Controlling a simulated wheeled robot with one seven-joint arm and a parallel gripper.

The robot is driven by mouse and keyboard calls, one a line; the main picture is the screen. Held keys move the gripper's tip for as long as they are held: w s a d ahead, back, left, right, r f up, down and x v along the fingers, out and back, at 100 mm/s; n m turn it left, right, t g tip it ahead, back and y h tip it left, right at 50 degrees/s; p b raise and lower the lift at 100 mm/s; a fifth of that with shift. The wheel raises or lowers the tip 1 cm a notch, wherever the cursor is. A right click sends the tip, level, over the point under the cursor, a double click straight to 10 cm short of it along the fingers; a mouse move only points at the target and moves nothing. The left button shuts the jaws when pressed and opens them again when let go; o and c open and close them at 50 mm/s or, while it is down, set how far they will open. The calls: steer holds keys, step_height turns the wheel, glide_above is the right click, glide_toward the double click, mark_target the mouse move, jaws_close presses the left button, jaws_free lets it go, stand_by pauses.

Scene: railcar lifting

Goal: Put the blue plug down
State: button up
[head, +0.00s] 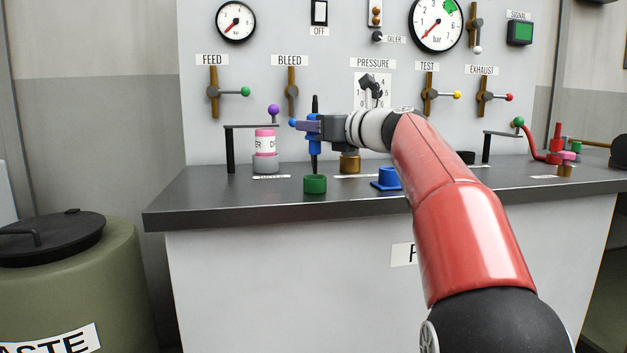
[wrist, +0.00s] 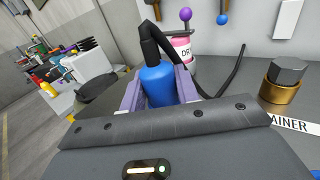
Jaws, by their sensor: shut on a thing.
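The blue plug (head: 314,119) is upright between the fingers of my gripper (head: 311,126), above the bench top. Black parts stick out above and below its blue body. In the wrist view the plug (wrist: 158,86) sits between the two purple fingers of my gripper (wrist: 160,92), which is shut on it, and a bent black piece rises from its top. A green cup (head: 315,184) stands on the bench close below the plug's black lower end. A blue holder (head: 388,179) stands to the right, partly hidden by my arm.
The dark bench top (head: 240,202) carries a pink-and-white bottle (head: 265,146) at left, by a black bracket (head: 230,150) with a purple knob. A brass fitting (head: 350,163) stands behind the cup. The valve panel (head: 330,75) rises behind. Bare bench lies front left.

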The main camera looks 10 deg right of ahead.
steer(key=shift+f+b, duration=1.3)
steer(key=shift+f, duration=2.25)
steer(key=shift+f, duration=0.1)
steer(key=o, duration=1)
steer(key=v, duration=1.2)
steer(key=shift+a, duration=0.1)
